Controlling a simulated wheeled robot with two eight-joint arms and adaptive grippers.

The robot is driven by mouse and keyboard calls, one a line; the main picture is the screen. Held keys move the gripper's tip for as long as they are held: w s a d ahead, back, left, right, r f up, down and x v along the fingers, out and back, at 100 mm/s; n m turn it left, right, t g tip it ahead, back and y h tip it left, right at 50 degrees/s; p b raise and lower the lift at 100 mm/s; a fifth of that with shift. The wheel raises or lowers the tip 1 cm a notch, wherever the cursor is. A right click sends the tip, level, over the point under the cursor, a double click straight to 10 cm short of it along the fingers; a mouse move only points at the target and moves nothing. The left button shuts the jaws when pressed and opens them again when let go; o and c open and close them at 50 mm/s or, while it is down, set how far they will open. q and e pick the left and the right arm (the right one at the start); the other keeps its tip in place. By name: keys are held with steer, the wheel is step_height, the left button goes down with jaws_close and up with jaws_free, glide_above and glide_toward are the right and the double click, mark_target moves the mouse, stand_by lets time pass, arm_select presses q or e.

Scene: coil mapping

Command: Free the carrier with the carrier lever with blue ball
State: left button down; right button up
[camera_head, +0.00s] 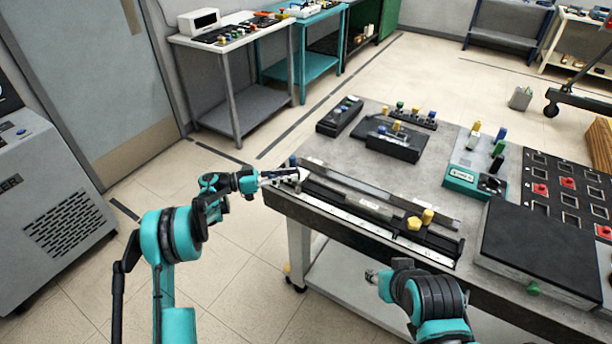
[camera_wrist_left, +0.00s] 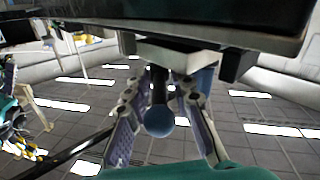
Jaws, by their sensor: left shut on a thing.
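The lever with the blue ball (camera_head: 293,160) is at the left end of the long black rail (camera_head: 440,243) on the table. In the left wrist view, the blue ball (camera_wrist_left: 160,122) sits on a dark stem between my left fingers. My left gripper (camera_head: 285,175) is shut on this lever; it also shows in the left wrist view (camera_wrist_left: 163,88). A pale block (camera_wrist_left: 175,52), possibly the carrier, is just beyond the fingers there. In the head view the gripper partly hides that area. My right gripper (camera_head: 373,276) is by the table's front edge, its jaws unclear.
Yellow knobs (camera_head: 414,224) stand at the rail's right end. A black box (camera_head: 540,245) and a panel with red switches (camera_head: 567,183) are at the right. A teal device (camera_head: 462,178) and dark blocks (camera_head: 393,142) stand farther back. Bare tabletop lies behind the rail.

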stand_by(0.3)
arm_select(q)
steer(key=c, duration=1.6)
jaws_free()
steer(key=shift+o, duration=0.2)
steer(key=s+a, duration=0.2)
steer(key=a, duration=0.9)
steer(key=shift+a, duration=0.4)
